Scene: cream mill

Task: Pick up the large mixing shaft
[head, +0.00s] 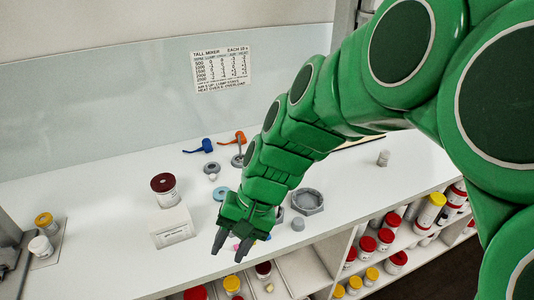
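My gripper (230,243) hangs above the front part of the white counter, pointing down. Its two dark fingers are apart with nothing visible held between them. A grey upright rod with a round disc foot (237,160) stands behind my arm towards the back of the counter; it looks like a mixing shaft. My gripper is in front of it and apart from it. A smaller grey piece (211,169) sits just left of it. I cannot tell for sure which is the large mixing shaft, and my arm hides part of the counter.
A blue tool (203,146) and an orange tool (225,138) lie at the back. A grey octagonal dish (307,201) is right of my gripper. Shelves below hold jars. The counter's left middle is clear.

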